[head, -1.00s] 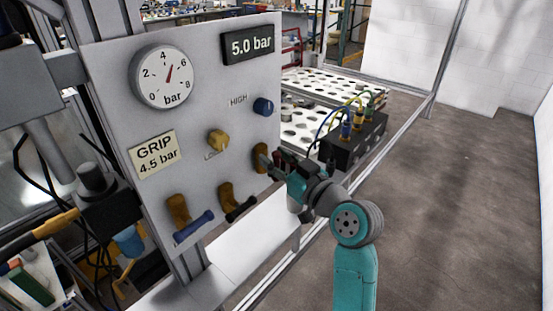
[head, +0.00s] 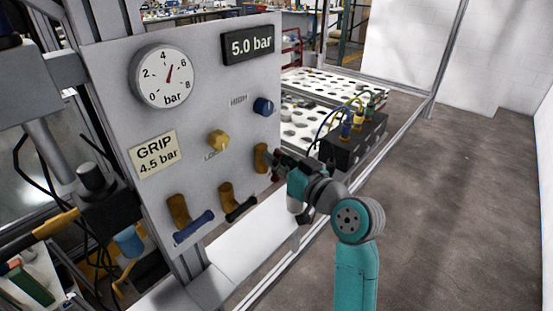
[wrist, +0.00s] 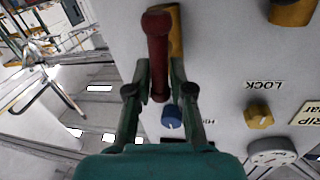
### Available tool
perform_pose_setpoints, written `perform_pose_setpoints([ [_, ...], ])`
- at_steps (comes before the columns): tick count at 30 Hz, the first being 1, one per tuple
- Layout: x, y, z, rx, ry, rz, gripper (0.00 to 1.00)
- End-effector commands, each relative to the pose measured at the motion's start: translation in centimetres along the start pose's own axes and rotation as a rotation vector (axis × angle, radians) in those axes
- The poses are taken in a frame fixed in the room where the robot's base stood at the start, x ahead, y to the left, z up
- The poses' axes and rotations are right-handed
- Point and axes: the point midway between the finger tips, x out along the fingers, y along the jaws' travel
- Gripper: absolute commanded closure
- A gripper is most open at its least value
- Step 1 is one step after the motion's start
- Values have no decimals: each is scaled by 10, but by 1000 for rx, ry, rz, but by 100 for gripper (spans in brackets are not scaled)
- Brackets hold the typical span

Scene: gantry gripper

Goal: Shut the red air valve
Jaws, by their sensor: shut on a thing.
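The red valve handle (wrist: 158,50) stands in front of its brass body (wrist: 175,35) on the grey panel. In the wrist view the handle looks roughly in line with the body. My gripper (wrist: 158,75) has one finger on each side of the red handle and is shut on it. In the head view my gripper (head: 277,160) is at the panel's right edge, beside the brass body (head: 261,158). Only a bit of red (head: 275,178) shows there below the fingers; the gripper hides most of the handle.
The blue-handled valve (head: 193,226) and black-handled valve (head: 240,208) sit left of it. A blue knob (head: 263,106) is above and a yellow knob (head: 218,140) is left. The gauge (head: 163,77) reads about 5; the display (head: 248,45) reads 5.0 bar. A black box (head: 352,140) with cables stands behind.

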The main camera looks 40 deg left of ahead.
Motion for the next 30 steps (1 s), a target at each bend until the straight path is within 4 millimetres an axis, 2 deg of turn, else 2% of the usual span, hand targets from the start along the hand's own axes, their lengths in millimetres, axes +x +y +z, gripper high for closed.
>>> perform_pose_setpoints([
  [30, 3, 17, 9, 926, -185, 1, 100],
])
